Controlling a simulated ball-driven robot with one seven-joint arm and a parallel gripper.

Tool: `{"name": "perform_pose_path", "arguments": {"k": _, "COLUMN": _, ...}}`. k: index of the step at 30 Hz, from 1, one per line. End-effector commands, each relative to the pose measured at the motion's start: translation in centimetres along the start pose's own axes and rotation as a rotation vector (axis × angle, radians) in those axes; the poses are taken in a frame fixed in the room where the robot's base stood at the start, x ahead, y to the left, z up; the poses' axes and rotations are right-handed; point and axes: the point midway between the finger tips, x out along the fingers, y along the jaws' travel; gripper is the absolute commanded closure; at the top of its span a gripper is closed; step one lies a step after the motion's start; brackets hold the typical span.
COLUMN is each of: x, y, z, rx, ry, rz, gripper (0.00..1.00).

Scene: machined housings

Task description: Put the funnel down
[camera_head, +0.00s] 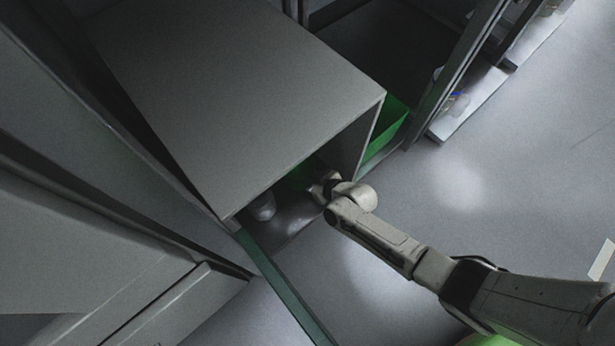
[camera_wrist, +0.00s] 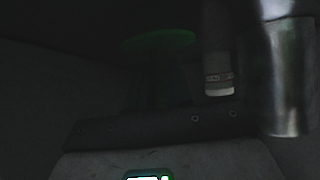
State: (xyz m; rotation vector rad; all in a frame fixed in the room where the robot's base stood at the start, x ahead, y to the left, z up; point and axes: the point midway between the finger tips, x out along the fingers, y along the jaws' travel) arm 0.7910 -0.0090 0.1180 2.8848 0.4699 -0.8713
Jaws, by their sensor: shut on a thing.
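The funnel is a dark green shape with a wide round rim, dim in the wrist view (camera_wrist: 160,40). In the head view a bit of dark green (camera_head: 300,177) shows just beyond my gripper, inside the open cabinet. My gripper (camera_head: 322,186) reaches into the cabinet's front opening and is shut on the funnel. In the wrist view the gripper's fingers and the funnel's lower part are lost in shadow. I cannot tell whether the funnel touches the cabinet floor (camera_head: 292,222).
A pale container (camera_head: 263,207) stands in the cabinet to the left of my gripper. In the wrist view a dark cylinder with a pale end (camera_wrist: 218,84) and a shiny metal cylinder (camera_wrist: 287,75) are close on the right. The cabinet top (camera_head: 235,90) overhangs. A green bin (camera_head: 388,125) is beside it.

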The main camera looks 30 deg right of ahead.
Motion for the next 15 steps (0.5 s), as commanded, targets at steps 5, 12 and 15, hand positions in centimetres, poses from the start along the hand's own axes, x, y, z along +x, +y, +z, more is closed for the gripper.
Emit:
{"name": "perform_pose_path", "arguments": {"k": 5, "x": 0.01, "y": 0.01, "z": 0.05, "rx": 0.000, "ry": -0.001, "rz": 0.000, "gripper": 0.65}}
{"name": "perform_pose_path", "arguments": {"k": 12, "x": 0.01, "y": -0.01, "z": 0.04, "rx": 0.000, "ry": -0.001, "rz": 0.000, "gripper": 0.54}}
{"name": "perform_pose_path", "arguments": {"k": 15, "x": 0.01, "y": 0.00, "z": 0.03, "rx": 0.000, "ry": -0.001, "rz": 0.000, "gripper": 0.54}}
